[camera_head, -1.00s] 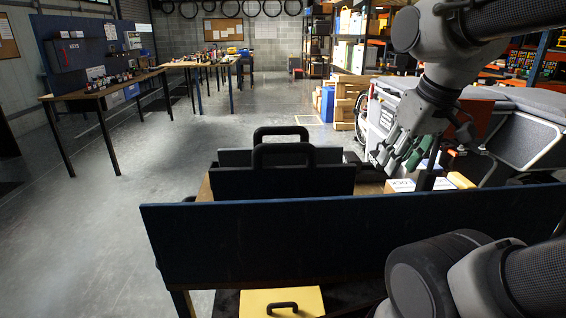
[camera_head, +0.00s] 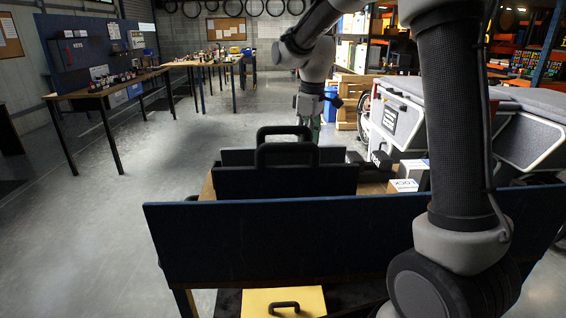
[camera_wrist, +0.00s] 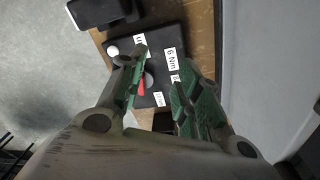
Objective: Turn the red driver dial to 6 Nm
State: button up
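In the wrist view, a dark plate (camera_wrist: 120,46) lies on a wooden surface with several white labels, one reading 6 Nm (camera_wrist: 171,57). A small red piece (camera_wrist: 141,88), likely part of the dial, shows beside a grey round knob. My left finger covers part of it. My gripper (camera_wrist: 160,72) is open above the plate, its green-padded fingers apart with nothing held between them. In the head view my gripper (camera_head: 309,108) points down behind a dark handle; its fingertips are hidden there, and the dial does not show.
A dark panel (camera_head: 290,235) and a black-handled case (camera_head: 285,182) stand in front. White boxes (camera_head: 405,185) sit to the right, by a grey-white machine (camera_head: 400,115). The wrist view shows a black object (camera_wrist: 100,12) near the plate. Open floor lies left.

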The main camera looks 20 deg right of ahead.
jog(key=w+a+f+n, duration=0.1)
jog(key=w+f, duration=0.1)
jog(key=f, duration=0.1)
jog(key=w+a+f+n, duration=0.1)
jog(key=w+a+f, duration=0.1)
jog(key=w+f, duration=0.1)
jog(key=w+a+f+n+g, duration=0.1)
jog(key=w+a+f, duration=0.1)
jog(key=f, duration=0.3)
jog(key=shift+w+a, duration=0.1)
jog(key=shift+w, duration=0.5)
grip_shut()
